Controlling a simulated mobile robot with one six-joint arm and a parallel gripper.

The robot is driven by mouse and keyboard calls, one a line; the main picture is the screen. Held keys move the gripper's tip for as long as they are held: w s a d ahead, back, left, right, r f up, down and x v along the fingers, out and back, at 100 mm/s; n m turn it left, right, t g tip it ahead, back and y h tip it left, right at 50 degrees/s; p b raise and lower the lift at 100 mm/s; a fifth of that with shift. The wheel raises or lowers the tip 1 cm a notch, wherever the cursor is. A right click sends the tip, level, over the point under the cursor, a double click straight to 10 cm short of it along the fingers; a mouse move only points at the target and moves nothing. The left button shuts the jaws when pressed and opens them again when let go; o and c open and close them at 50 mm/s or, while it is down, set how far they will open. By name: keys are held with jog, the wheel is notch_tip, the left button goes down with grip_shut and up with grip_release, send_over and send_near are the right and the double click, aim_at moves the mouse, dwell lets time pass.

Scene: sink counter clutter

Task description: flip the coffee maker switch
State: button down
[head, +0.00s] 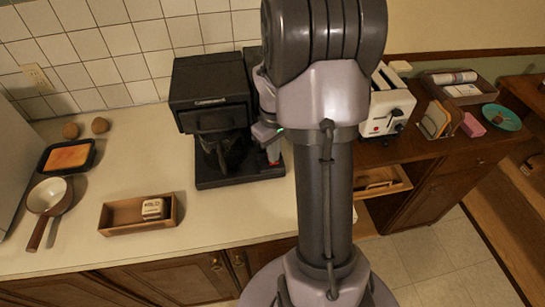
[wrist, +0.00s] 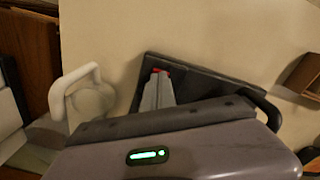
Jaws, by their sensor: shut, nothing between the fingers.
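The black coffee maker (head: 210,90) stands against the tiled wall, left of my arm in the head view, with a dark glass carafe (head: 222,150) on its base. In the wrist view its dark base (wrist: 205,88) lies beyond my fingers. My gripper (head: 274,158) is at the right side of the coffee maker and points down. My arm hides part of the coffee maker's right side.
An open wooden box (head: 118,217) holding a small block stands on the counter at left. A pan (head: 48,196) and a dark tray (head: 68,156) are farther left. A white toaster (head: 388,103) is right of my arm. A white handled thing (wrist: 84,90) stands beside my gripper.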

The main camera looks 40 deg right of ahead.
jog(key=shift+f, duration=0.3)
notch_tip(320, 180, up, 7)
jog(key=p, duration=0.6)
jog(key=shift+r, duration=0.15)
